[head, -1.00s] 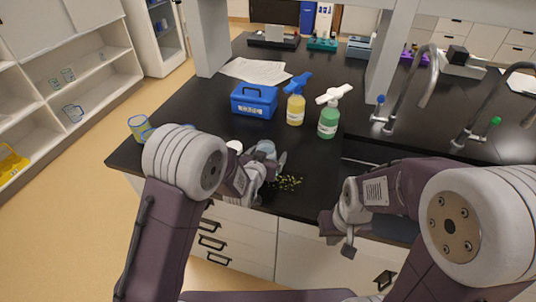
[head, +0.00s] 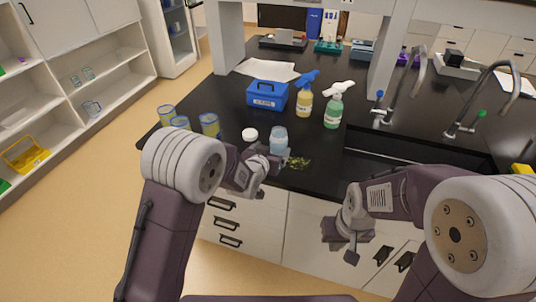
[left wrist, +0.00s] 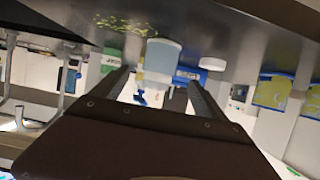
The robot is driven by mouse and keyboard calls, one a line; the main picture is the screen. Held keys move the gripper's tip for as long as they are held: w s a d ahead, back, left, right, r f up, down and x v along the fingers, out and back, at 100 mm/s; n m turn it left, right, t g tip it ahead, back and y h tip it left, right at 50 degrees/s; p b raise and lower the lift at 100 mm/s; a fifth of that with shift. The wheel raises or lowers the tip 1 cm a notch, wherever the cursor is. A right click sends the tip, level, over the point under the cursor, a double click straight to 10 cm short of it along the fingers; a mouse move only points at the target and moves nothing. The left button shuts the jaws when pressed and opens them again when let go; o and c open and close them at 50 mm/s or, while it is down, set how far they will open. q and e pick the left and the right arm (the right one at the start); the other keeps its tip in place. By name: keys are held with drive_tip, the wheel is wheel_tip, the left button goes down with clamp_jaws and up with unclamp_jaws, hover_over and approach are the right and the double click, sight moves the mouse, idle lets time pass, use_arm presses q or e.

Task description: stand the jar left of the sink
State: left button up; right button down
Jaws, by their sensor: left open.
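A translucent pale blue jar (head: 278,140) stands upright on the black bench near its front edge, left of the sink (head: 400,166). My left gripper (head: 266,165) is at the bench's front edge, just in front of the jar. In the left wrist view, the picture is upside down; the jar (left wrist: 163,58) shows beyond and between the two spread fingers of my left gripper (left wrist: 160,80), and I see no grip on it. My right gripper (head: 344,246) hangs in front of the drawers, away from the bench top; its opening is unclear.
Green bits (head: 298,163) lie scattered right of the jar. A white round lid (head: 249,134) and several yellow-blue beakers (head: 209,124) are to its left. A blue box (head: 267,95), a yellow bottle (head: 304,103) and a green bottle (head: 334,110) stand behind. Curved taps rise by the sink.

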use_arm(q)
drive_tip(key=shift+w+f, duration=0.15)
drive_tip(key=shift+w, duration=0.05)
drive_tip(key=s+a+f+n+g+y, duration=0.25)
drive_tip(key=s+a+g, duration=0.25)
drive_tip(key=s+a, duration=0.45)
drive_tip(key=s+a+f+g, duration=0.1)
drive_tip(key=s+a+g, duration=0.2)
drive_tip(key=s, duration=0.7)
drive_tip(key=s+a+f+n+g+y, duration=0.1)
drive_tip(key=s+a+g, duration=0.2)
drive_tip(key=s+a, duration=0.3)
drive_tip(key=s, duration=0.4)
drive_tip(key=shift+s+a+f+g+p, duration=0.2)
drive_tip(key=shift+g+p, duration=0.2)
